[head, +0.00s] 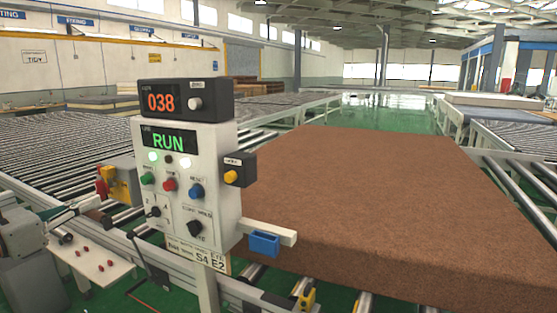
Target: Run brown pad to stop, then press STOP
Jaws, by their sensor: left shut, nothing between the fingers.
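The brown pad (370,185) is a large, thick slab lying flat on the roller conveyor to the right of the control box. The white control box (215,170) shows RUN (168,142) in green, below a separate counter reading 038 (160,103) in orange. On its face are a green button, a red button (169,184) that is probably STOP, and a blue button; their small labels are hard to read. My left gripper (92,205) is shut and empty, left of and below the buttons, apart from the box. My right gripper is out of view.
A small white shelf with red pieces (95,262) is below. A blue bin (264,244) hangs on a bar at right. Roller conveyors (60,155) extend behind.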

